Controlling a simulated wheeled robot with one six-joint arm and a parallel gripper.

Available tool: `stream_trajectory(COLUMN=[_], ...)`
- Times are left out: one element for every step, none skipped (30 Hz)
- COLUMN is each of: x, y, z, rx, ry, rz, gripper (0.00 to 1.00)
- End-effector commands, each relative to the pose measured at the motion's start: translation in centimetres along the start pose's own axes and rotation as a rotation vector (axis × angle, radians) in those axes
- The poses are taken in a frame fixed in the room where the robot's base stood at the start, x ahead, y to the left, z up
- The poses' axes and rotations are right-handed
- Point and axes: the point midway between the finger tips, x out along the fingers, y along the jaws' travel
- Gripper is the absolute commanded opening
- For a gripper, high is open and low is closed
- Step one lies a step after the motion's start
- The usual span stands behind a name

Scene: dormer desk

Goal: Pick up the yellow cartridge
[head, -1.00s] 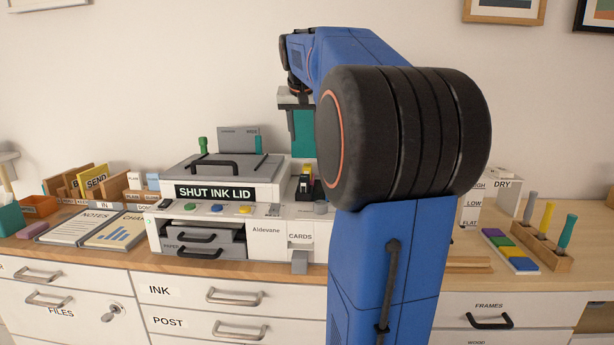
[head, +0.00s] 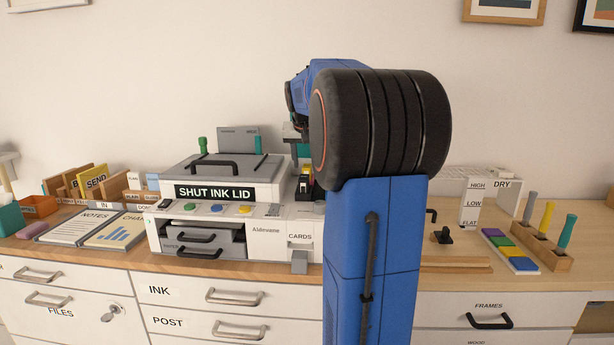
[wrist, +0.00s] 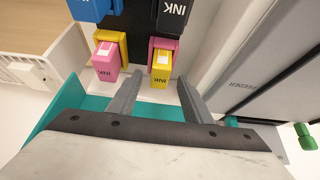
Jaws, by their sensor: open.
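The yellow cartridge (wrist: 161,78), marked INK, sits in a pink-edged slot in the wrist view. It also shows in the head view (head: 306,170), beside the printer, partly hidden by my arm. My gripper (wrist: 159,76) is open and empty, with one finger on each side of the yellow cartridge's near end. I cannot tell if either finger touches it. A pink cartridge (wrist: 104,70) sits in a yellow-edged slot to its left. A black cartridge (wrist: 172,12) and a blue cartridge (wrist: 90,8) are farther up. In the head view my arm hides most of the gripper.
The printer (head: 225,175), with its lid labelled SHUT INK LID, stands left of my arm. A grey feeder panel (wrist: 260,70) and a green knob (wrist: 305,136) lie right in the wrist view. A drying stand (head: 480,200) and colored blocks (head: 510,250) are on the right.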

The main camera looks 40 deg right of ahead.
Motion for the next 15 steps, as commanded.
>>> stream_trajectory(x=[0.9,1.3,1.9,2.2,2.5,2.8,3.0,3.1,3.1,3.1,3.1,3.1,3.1,3.1,3.1], y=[0.1,0.1,0.1,0.1,0.1,0.1,0.1,0.1,0.1,0.1,0.1,0.1,0.1,0.1,0.1], z=[0.0,0.0,0.0,0.0,0.0,0.0,0.0,0.0,0.0,0.0,0.0,0.0,0.0,0.0,0.0], rx=[0.000,0.001,0.000,0.000,0.000,0.000,0.000,0.000,0.000,0.000,0.000,0.000,0.000,0.000,0.000], ry=[-0.003,-0.002,-0.003,-0.003,-0.002,-0.001,0.000,0.000,0.000,0.000,0.000,0.000,0.000,0.000,0.000], rz=[0.001,0.001,0.001,0.001,0.001,0.000,0.000,0.000,0.000,0.000,0.000,0.000,0.000,0.000,0.000], gripper=[0.45,0.45,0.45,0.45,0.45,0.45,0.45,0.45,0.45,0.45,0.45,0.45,0.45,0.43,0.33])
